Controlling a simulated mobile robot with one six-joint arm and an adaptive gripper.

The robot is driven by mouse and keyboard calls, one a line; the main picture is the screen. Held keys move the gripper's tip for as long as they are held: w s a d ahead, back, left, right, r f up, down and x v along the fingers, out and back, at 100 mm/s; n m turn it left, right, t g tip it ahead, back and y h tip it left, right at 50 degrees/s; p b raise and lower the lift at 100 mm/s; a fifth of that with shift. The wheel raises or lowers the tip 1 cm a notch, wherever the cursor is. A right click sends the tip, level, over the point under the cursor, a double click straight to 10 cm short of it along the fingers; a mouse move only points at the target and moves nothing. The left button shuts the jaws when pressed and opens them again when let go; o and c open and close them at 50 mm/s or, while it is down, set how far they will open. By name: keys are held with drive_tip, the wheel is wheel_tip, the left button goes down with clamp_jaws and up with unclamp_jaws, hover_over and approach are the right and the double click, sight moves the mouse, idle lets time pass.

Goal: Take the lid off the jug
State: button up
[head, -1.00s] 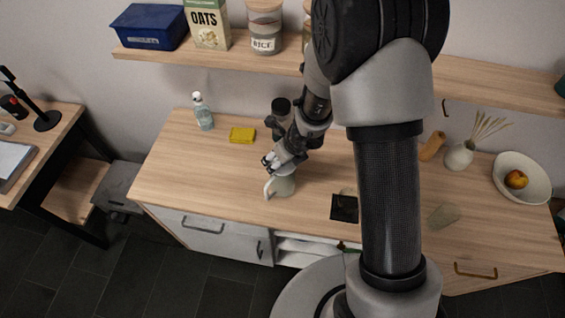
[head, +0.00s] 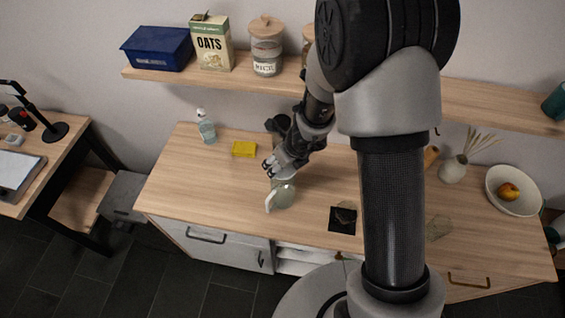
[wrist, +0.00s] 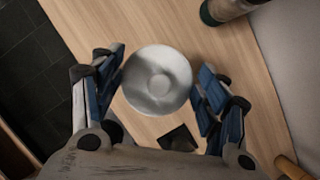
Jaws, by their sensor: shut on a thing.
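The jug (head: 285,198) stands on the wooden counter in the head view, pale and see-through with a white handle (head: 270,201) at its left. My gripper (head: 274,170) is over the jug's top, pointing down. In the wrist view the round, pale metallic lid (wrist: 157,80) with a central knob sits between the two blue-padded fingers. My gripper (wrist: 160,88) is shut on the lid, one finger on each side. In the head view the lid (head: 285,176) shows just above the jug; the size of any gap is hard to tell. The lid hides the jug in the wrist view.
A black square mat (head: 336,225) lies right of the jug, with a clear glass (head: 440,227) farther right. The counter (head: 200,180) left of the jug is clear. A shelf (head: 200,82) runs above.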

wheel_tip(320, 180, up, 14)
drive_tip(key=p, duration=1)
drive_tip(key=shift+f, duration=0.25)
